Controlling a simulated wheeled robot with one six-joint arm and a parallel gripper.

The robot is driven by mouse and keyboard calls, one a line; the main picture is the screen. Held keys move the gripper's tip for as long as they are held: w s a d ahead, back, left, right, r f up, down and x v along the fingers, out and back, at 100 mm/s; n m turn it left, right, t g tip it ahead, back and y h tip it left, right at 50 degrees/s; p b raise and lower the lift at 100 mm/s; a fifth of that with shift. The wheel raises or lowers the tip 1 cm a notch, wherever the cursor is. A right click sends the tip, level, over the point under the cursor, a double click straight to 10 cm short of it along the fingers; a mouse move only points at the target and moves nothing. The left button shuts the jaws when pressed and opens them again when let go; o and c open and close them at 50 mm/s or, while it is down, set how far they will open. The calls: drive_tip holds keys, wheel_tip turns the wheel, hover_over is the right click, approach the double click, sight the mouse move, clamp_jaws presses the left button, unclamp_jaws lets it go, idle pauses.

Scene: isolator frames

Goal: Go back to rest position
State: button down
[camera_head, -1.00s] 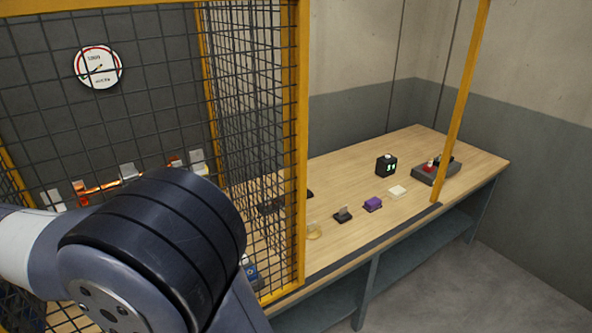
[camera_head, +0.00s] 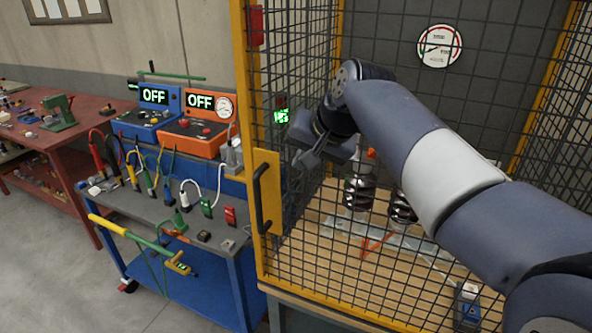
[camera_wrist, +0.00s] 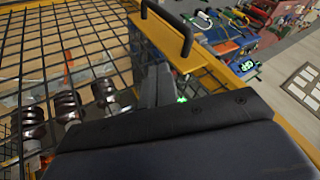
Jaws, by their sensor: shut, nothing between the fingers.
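My arm reaches in from the right of the head view and bends back at a dark wrist. My gripper (camera_head: 308,158) points down and left near the cage mesh, with its fingers together and empty. It is close to the yellow cage post (camera_head: 247,130) and above the wooden cage floor (camera_head: 300,245). In the wrist view, the narrow grey fingers (camera_wrist: 157,86) show beyond a dark housing that fills the bottom. The exact gap between gripper and mesh cannot be told.
Yellow-framed mesh surrounds ribbed insulators (camera_head: 359,193) on the wooden surface. A black handle (camera_head: 262,200) sits on the cage's yellow panel. Left stand a tool cart (camera_head: 150,212) with blue (camera_head: 150,110) and orange (camera_head: 195,130) units reading OFF, and a red bench (camera_head: 50,135). Floor is clear lower left.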

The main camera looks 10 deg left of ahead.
drive_tip(key=shift+s+d+r, duration=0.15)
drive_tip(key=shift+d+r, duration=0.05)
drive_tip(key=shift+r, duration=0.1)
drive_tip(key=shift+f, duration=0.1)
